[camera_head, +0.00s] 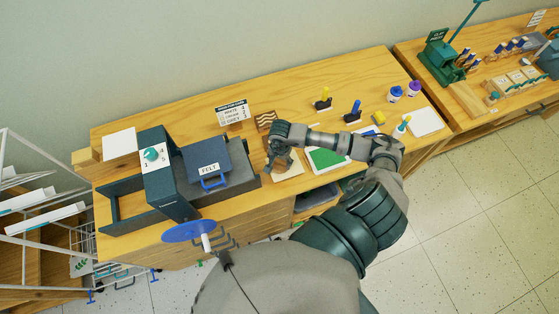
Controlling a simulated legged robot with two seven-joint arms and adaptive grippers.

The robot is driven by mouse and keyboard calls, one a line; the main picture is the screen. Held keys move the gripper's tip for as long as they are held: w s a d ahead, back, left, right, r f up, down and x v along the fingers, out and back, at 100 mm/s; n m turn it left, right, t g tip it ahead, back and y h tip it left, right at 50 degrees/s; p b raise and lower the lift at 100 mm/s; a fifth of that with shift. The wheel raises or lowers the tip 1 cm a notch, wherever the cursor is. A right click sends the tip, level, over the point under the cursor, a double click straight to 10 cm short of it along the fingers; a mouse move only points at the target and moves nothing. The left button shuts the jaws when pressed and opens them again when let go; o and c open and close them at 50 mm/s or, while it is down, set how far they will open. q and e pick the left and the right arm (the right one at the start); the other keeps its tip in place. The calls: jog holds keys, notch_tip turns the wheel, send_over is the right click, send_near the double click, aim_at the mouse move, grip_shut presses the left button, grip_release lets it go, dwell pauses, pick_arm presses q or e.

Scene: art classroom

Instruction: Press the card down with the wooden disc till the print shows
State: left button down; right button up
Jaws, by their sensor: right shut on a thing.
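A pale card (290,170) lies on the wooden table, partly covered by my right gripper. My right gripper (277,166) points down over the left part of the card, low and close to it. I cannot tell whether the disc touches the card. No print shows on the visible part of the card. My left gripper is out of view.
Left of the card stands a dark press with a FELT pad (207,158). A green sheet (327,159) lies on the right, below my forearm. Behind are a brown wavy-striped block (266,120), a small sign (232,111) and yellow (323,100) and blue (353,113) handled tools.

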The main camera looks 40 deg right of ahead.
jog(key=shift+d, duration=0.25)
jog(key=shift+a+f, duration=0.25)
jog(key=shift+a, duration=0.05)
jog(key=shift+d+f+b, duration=0.1)
jog(key=shift+f+b, duration=0.1)
jog(key=shift+b, duration=0.25)
jog(key=shift+s+f+b, duration=0.1)
jog(key=shift+f+b, duration=0.05)
jog(key=shift+b, duration=0.15)
dwell(1.4)
notch_tip(320, 180, up, 2)
jog(key=shift+r+p, duration=0.1)
jog(key=shift+p, duration=0.55)
jog(key=shift+r+p, duration=1.25)
jog(key=shift+r, duration=1.3)
